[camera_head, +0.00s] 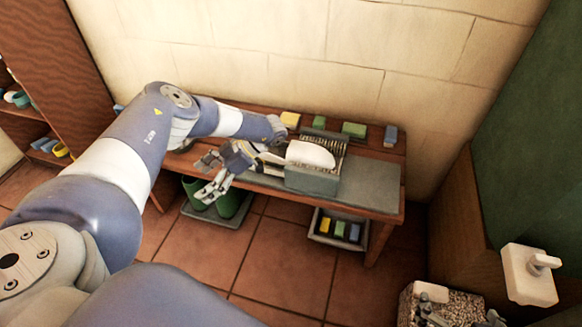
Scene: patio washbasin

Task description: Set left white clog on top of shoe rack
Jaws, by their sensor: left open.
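A smooth white rounded thing (310,154), which looks like a white clog, rests on a grey box with bristles (312,180) on top of a low wooden bench (385,207). I cannot tell whether it is the left one of a pair. My left gripper (208,176) is open, just left of the box over the bench's front edge, with its fingers pointing left and down. It appears empty and apart from the white thing. My right gripper is not in view. I cannot tell for sure which piece is the shoe rack.
Yellow (290,119), green (354,130) and blue (390,135) blocks lie along the bench's back edge. Green boots (228,204) stand on a tray below, beside a bin (341,229). A wooden shelf (55,60) with small colored things stands left.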

